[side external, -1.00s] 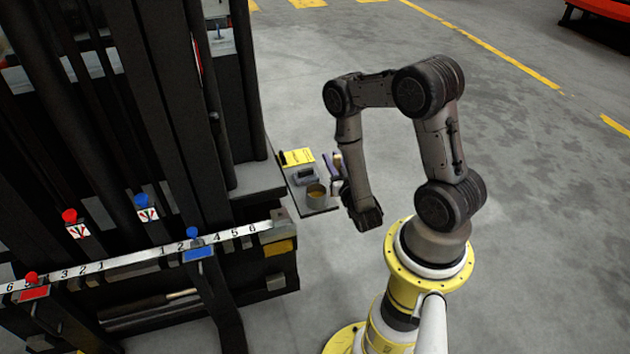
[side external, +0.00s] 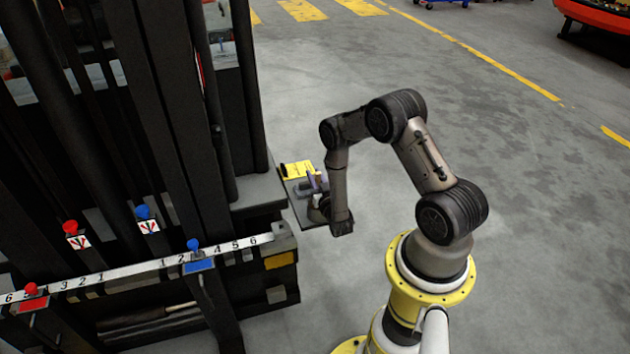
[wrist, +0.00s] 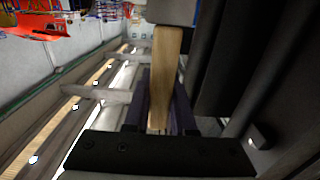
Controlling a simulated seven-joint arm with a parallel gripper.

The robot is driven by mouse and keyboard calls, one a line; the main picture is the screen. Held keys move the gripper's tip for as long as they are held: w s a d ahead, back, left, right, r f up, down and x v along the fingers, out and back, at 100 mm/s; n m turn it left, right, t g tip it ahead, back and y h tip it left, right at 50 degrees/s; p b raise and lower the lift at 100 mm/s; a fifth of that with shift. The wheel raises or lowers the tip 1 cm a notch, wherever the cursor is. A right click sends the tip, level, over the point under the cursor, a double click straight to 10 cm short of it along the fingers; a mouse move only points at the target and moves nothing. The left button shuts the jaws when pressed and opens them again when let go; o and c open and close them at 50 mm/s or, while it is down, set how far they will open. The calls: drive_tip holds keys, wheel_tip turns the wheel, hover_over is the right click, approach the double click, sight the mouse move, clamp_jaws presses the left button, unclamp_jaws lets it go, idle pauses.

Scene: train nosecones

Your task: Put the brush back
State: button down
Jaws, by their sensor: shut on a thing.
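My gripper (side external: 313,184) is over the small grey tray (side external: 308,222) beside the black rack. In the wrist view my gripper (wrist: 160,115) has its dark purple fingers closed around the pale wooden handle of the brush (wrist: 167,70). A grey block, apparently the brush's other end, shows at the top of that view. In the side view the brush is only a small light patch by the fingers, partly hidden. A round pot (side external: 316,213) on the tray is mostly hidden behind my wrist.
A yellow sheet (side external: 297,169) lies at the tray's far end. A dark grey item (side external: 304,190) lies near the middle. The black rack with its numbered lever rail (side external: 130,268) stands close on the left. Open floor lies beyond and to the right.

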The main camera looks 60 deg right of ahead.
drive_tip(key=shift+f, duration=0.95)
drive_tip(key=shift+f, duration=0.15)
drive_tip(key=c, duration=0.7)
unclamp_jaws()
drive_tip(key=shift+c, duration=0.2)
drive_tip(key=v, duration=1.2)
drive_tip(key=shift+r, duration=0.25)
